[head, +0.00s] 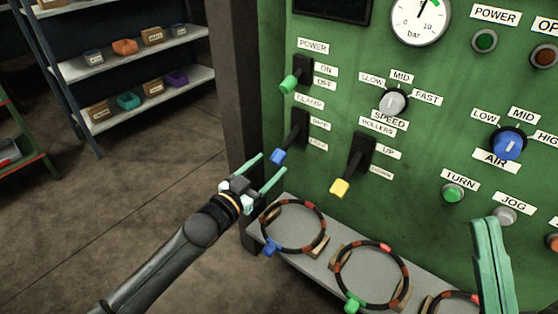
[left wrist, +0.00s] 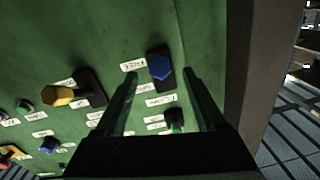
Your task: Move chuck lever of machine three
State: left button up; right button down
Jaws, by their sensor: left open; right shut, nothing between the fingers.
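No lever label that I can read says chuck. A blue-tipped lever (head: 278,156) beside a CLAMP label sticks out of the green panel and points down. Above it is a green-tipped lever (head: 290,83) labelled POWER; to the right is a yellow-tipped lever (head: 340,187) labelled ROLLERS. My left gripper (head: 274,163) is open just below the blue tip. In the left wrist view, the blue tip (left wrist: 160,68) shows between my open fingertips (left wrist: 160,73); I cannot tell whether they touch it. My right gripper (head: 489,222) is shut and empty at the lower right.
A grey ledge (head: 330,279) below the panel holds several dark rings with coloured parts, close under my left gripper. Knobs, buttons and a gauge (head: 420,15) fill the panel's right side. A shelf (head: 140,60) with small boxes stands far left. The floor between is clear.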

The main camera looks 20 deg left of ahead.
aim_at(274, 162)
pick_arm(q)
jog(key=shift+b+x, duration=0.6)
jog(key=shift+x, duration=1.9)
grip_shut()
jog(key=shift+f, duration=0.1)
